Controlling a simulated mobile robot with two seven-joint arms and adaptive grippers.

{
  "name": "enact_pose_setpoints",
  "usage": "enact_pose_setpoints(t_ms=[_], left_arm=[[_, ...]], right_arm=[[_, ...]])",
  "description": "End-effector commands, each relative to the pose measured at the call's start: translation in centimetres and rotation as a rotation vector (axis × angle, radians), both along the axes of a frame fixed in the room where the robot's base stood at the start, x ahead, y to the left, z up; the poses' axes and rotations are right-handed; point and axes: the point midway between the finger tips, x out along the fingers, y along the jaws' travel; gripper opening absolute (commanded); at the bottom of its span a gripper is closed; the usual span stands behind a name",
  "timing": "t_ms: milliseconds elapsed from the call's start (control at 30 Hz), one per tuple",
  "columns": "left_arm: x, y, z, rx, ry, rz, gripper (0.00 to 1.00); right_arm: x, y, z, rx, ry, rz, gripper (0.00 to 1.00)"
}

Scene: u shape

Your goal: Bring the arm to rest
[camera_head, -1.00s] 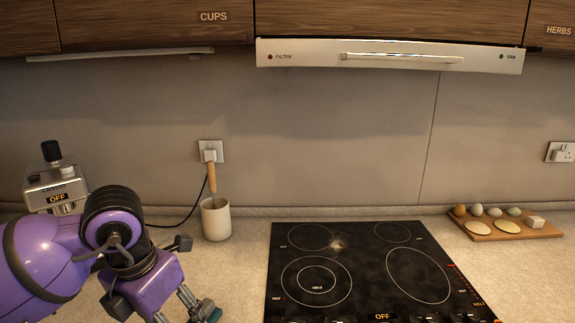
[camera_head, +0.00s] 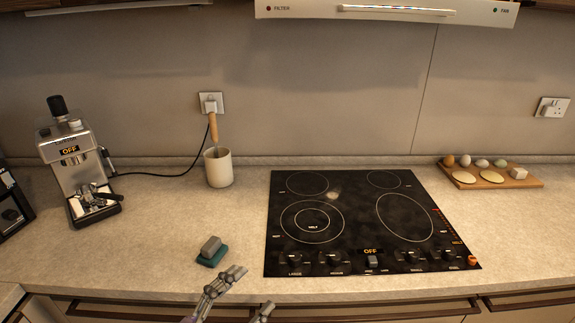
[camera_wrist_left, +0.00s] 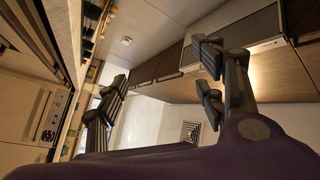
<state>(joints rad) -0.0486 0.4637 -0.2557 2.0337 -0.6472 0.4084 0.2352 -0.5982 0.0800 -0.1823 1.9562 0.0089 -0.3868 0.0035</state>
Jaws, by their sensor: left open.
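My left gripper (camera_head: 248,296) is at the bottom edge of the head view, in front of the counter's front edge. Its grey fingers are spread, with nothing visible between them. The left wrist view shows the same open fingers (camera_wrist_left: 155,100), with cabinets and ceiling behind them. Most of my left arm is out of the head view. My right gripper is not in view.
A grey and teal sponge (camera_head: 210,251) lies on the counter (camera_head: 150,245) near the fingers. A black hob (camera_head: 350,225) is to the right. An espresso machine (camera_head: 75,165), a cream utensil pot (camera_head: 219,168) and a wooden board (camera_head: 515,182) with eggs stand farther back.

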Motion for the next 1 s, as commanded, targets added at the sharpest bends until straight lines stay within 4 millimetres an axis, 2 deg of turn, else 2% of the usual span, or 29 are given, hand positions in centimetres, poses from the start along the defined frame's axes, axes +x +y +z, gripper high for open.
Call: enact_pose_setpoints(t_ms=[33, 100, 167, 200, 267, 300, 400, 500, 633, 1000], left_arm=[[-0.1, 2.4, -3.0, -0.067, 0.132, 0.128, 0.63], [-0.8, 5.4, -7.4, -0.132, 0.302, 0.28, 0.63], [-2.1, 7.6, -11.2, -0.18, 0.443, 0.392, 0.63], [-3.4, 8.8, -13.8, -0.205, 0.533, 0.461, 0.63], [-5.8, 10.3, -17.5, -0.241, 0.669, 0.552, 0.63], [-7.6, 11.1, -19.8, -0.262, 0.756, 0.606, 0.63], [-12.3, 12.2, -24.7, -0.307, 0.953, 0.716, 0.63], [-16.6, 12.4, -28.1, -0.342, 1.109, 0.789, 0.63], [-20.3, 12.2, -30.5, -0.37, 1.235, 0.838, 0.63], [-20.3, 12.2, -30.5, -0.37, 1.235, 0.838, 0.63]], right_arm=[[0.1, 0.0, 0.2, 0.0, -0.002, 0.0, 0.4], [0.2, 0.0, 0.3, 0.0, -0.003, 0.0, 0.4], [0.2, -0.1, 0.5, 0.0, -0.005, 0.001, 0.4], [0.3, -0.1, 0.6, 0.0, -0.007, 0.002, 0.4], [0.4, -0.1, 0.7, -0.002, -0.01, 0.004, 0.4], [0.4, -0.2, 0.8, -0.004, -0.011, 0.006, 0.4], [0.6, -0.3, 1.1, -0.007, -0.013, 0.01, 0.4], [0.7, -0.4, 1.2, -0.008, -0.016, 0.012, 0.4], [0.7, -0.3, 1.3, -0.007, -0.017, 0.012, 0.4], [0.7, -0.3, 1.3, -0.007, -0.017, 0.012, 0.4]])
